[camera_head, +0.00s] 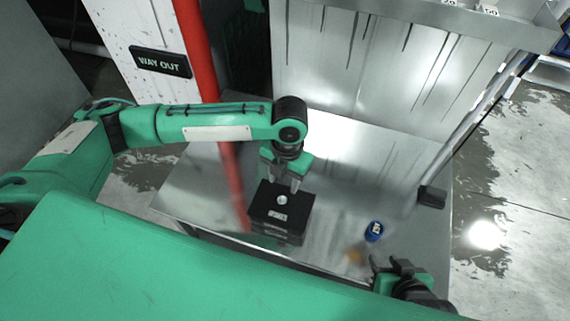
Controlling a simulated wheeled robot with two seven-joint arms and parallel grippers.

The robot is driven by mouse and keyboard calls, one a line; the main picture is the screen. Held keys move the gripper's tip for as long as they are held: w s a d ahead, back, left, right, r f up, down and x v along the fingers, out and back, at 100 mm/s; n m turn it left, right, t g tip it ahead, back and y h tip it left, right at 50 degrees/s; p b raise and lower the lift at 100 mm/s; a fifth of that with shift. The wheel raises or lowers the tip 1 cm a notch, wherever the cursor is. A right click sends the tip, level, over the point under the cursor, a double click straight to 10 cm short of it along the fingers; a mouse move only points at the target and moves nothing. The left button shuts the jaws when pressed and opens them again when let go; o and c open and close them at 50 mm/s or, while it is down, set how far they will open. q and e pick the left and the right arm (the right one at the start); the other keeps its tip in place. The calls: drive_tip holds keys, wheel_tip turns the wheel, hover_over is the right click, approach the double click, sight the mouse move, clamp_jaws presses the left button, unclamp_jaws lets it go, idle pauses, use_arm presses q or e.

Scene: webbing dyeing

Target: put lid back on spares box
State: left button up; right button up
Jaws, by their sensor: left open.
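The black spares box (276,236) stands on the metal bench in the middle of the view. Its black lid (264,203), with a round silvery knob and a small pale label, appears to lie on top of the box; I cannot tell whether it sits fully flush. My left gripper (284,180) points down just above and behind the knob. Its fingers are apart, with nothing seen between them. My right gripper (391,268) is low at the right, near the bench's front edge, away from the box; its finger gap is unclear.
A small blue item (374,231) with a white label stands on the metal bench (335,215), right of the box. A red post (200,50) rises at the left. A dark-footed metal bar (465,135) slants at the right. Bench between box and blue item is clear.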

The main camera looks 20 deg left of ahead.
use_arm(q)
wheel_tip(320, 180, up, 4)
drive_tip(key=s+d+f+n+t+h, duration=0.1)
drive_tip(key=s+d+n+t+h, duration=0.2)
drive_tip(key=d+n, duration=0.4)
drive_tip(key=s+d+f+n+h, duration=0.2)
drive_tip(key=s+d+n+h, duration=0.25)
drive_tip(key=n, duration=0.35)
drive_tip(key=s+a+f+n+t+y, duration=0.2)
drive_tip(key=a+n, duration=0.6)
drive_tip(key=n, duration=0.2)
drive_tip(key=s+a+f+n+t+y, duration=0.2)
drive_tip(key=s+a+n+t, duration=0.1)
drive_tip(key=a+n, duration=0.5)
drive_tip(key=n, duration=0.3)
drive_tip(key=shift+s+a+f+y+p, duration=0.2)
drive_tip(key=shift+s+f+y+p, duration=0.1)
drive_tip(key=shift+s+f+y, duration=0.1)
use_arm(e)
drive_tip(key=shift+s+d+r+g+h, duration=0.15)
drive_tip(key=shift+s+d+g, duration=0.15)
drive_tip(key=shift+d, duration=0.2)
drive_tip(key=shift+s+d+r+g+h, duration=0.15)
drive_tip(key=shift+s+d+g, duration=0.15)
drive_tip(key=shift+d, duration=0.15)
drive_tip(key=shift+f, duration=0.1)
